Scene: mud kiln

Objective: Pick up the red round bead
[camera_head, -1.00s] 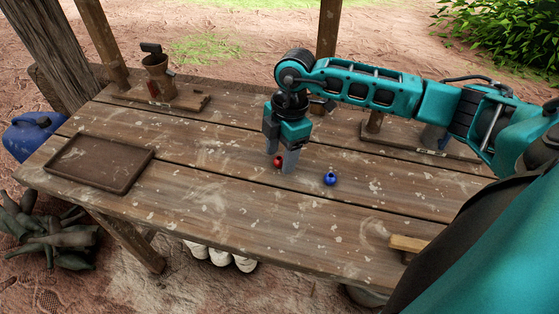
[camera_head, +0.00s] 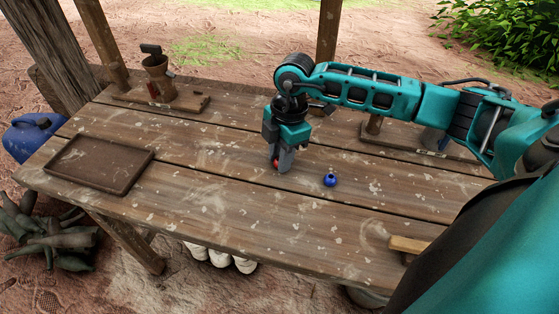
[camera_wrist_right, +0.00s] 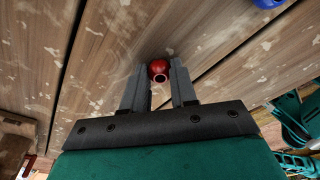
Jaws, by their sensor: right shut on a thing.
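The red round bead (camera_wrist_right: 158,70) is between the fingertips of my right gripper (camera_wrist_right: 160,78) in the right wrist view, with its hole facing the camera. In the head view only a small red part of the bead (camera_head: 276,163) shows, mostly hidden by the fingers of my right gripper (camera_head: 280,165). That gripper points down at the wooden table (camera_head: 220,190) and is shut on the bead. The bead is at or very near the tabletop; I cannot tell if it touches. My left gripper is not in view.
A blue bead (camera_head: 330,180) lies just right of my right gripper. An empty brown tray (camera_head: 100,164) is at the table's left. A wooden stand with a cup (camera_head: 157,68) is at the back left. A small wooden piece (camera_head: 408,244) lies at the front right. The table's middle is mostly clear.

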